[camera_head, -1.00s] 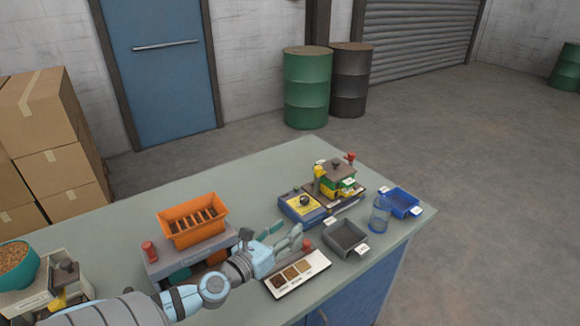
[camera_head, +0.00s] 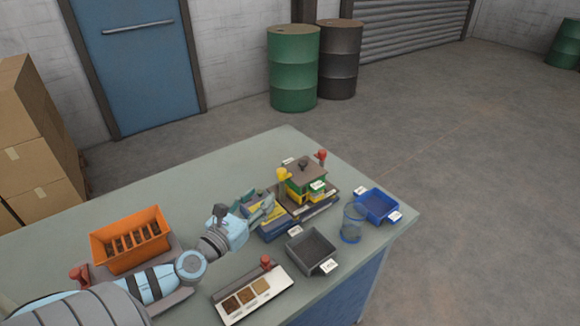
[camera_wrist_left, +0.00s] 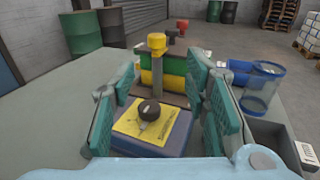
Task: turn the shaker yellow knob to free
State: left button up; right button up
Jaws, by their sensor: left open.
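The shaker (camera_head: 306,182) is a green and yellow box with a brown lid on a dark base toward the right end of the table. Its yellow knob (camera_head: 282,174) stands upright on a post at its left corner. In the left wrist view the yellow knob (camera_wrist_left: 156,42) is ahead, between the fingers and beyond them. My left gripper (camera_head: 262,205) is open and empty, just left of the shaker, above a blue box. That blue box with yellow top and black dial (camera_wrist_left: 150,112) shows between the fingers. My right gripper is not in view.
A red knob (camera_head: 321,155) stands at the shaker's far corner. A grey tray (camera_head: 312,262), clear blue cup (camera_head: 352,222) and blue tray (camera_head: 376,206) lie to the right. An orange bin (camera_head: 130,240) and sample board (camera_head: 253,294) are nearer. The far left tabletop is clear.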

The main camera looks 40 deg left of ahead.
aim_at(279, 175)
pick_arm(q)
jog(key=w, duration=0.1)
jog(key=w+r+p, duration=0.1)
jog(key=w, duration=0.1)
jog(key=w+a, duration=0.1)
jog(key=w, duration=0.1)
jog(key=shift+r+p, duration=0.15)
jog(key=shift+p, duration=0.15)
jog(key=w, duration=0.4)
jog(key=w+f, duration=0.1)
jog(key=w, duration=0.2)
jog(key=shift+w+a, duration=0.1)
jog(key=shift+a, duration=0.2)
jog(key=shift+s+r, duration=0.15)
jog(key=shift+s, duration=0.05)
jog(key=shift+c, duration=0.2)
grip_shut()
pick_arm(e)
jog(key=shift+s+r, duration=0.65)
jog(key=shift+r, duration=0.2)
